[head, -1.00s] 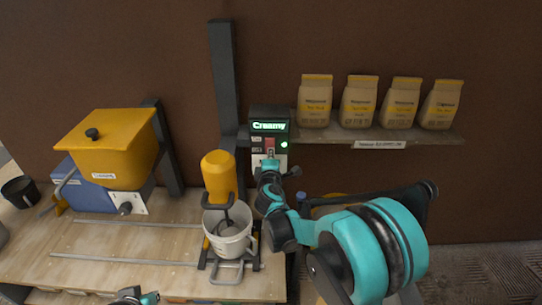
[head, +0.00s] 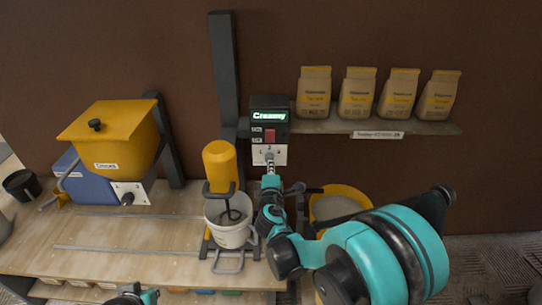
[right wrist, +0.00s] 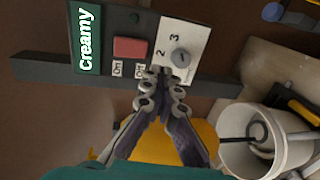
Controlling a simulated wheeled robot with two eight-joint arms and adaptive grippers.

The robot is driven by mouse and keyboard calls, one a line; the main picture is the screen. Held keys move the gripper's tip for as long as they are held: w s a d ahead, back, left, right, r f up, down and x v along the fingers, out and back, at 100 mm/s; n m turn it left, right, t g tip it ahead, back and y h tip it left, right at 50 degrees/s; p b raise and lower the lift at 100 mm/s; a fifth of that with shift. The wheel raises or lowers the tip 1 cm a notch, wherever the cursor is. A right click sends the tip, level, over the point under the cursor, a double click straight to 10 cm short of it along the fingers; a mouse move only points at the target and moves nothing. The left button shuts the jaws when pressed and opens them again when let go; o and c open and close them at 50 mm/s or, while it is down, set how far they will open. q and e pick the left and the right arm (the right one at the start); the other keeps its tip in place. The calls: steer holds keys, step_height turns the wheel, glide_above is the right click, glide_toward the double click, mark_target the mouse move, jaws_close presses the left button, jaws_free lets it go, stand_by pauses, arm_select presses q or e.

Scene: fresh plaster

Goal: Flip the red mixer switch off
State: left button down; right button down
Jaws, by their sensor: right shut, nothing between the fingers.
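The red switch (head: 270,135) sits on a dark control box (head: 258,128) below a lit green "Creamy" display. In the right wrist view, the red switch (right wrist: 130,47) has "On" and "Off" labels beside it; no indicator lamp is lit on the box. My right gripper (head: 270,178) is shut and empty, just below the box's white dial plate. In the right wrist view, its fingertips (right wrist: 161,76) are near the plate's edge, apart from the switch; contact with the plate cannot be told. My left gripper (head: 137,296) shows only partly at the bottom edge.
The yellow mixer (head: 219,165) stands over a white bucket (head: 228,234) left of my right arm. A yellow bucket (head: 336,190) is behind the arm. A shelf (head: 430,127) with several paper bags is right of the box. A yellow hopper (head: 115,135) stands at left.

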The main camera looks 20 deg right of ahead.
arm_select(q)
steer(key=shift+s+a+r, duration=0.1)
steer(key=shift+s+r, duration=0.1)
arm_select(e)
steer(key=s, duration=0.2)
steer(key=s+a, duration=0.1)
steer(key=s, duration=0.1)
steer(key=shift+a+f, duration=0.1)
steer(key=shift+f, duration=0.1)
arm_select(q)
steer(key=shift+s, duration=0.1)
arm_select(e)
steer(key=shift+r, duration=0.1)
